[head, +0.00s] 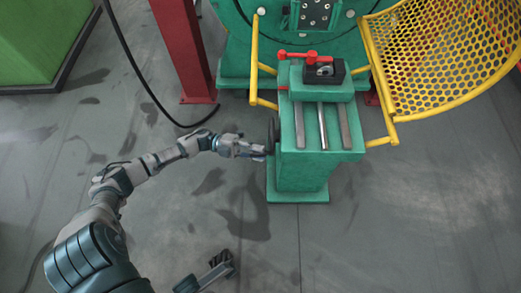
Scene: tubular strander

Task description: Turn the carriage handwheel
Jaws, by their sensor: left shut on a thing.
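The carriage handwheel (273,136) is a dark wheel seen nearly edge-on at the left side of the green carriage (322,167). My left gripper (262,152) reaches in from the left and is shut on the handwheel at its lower near part. The fingertips are small and partly merge with the wheel, so the exact grip on it is hard to see. My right gripper (221,266) shows at the bottom edge, low and away from the carriage. Its finger opening is not clear.
A red clamp handle (299,55) and a dark block (324,71) sit on top of the carriage. A yellow mesh guard (440,55) stands at right. A red post (183,50) and a black cable (140,75) are at left. The floor in front is clear.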

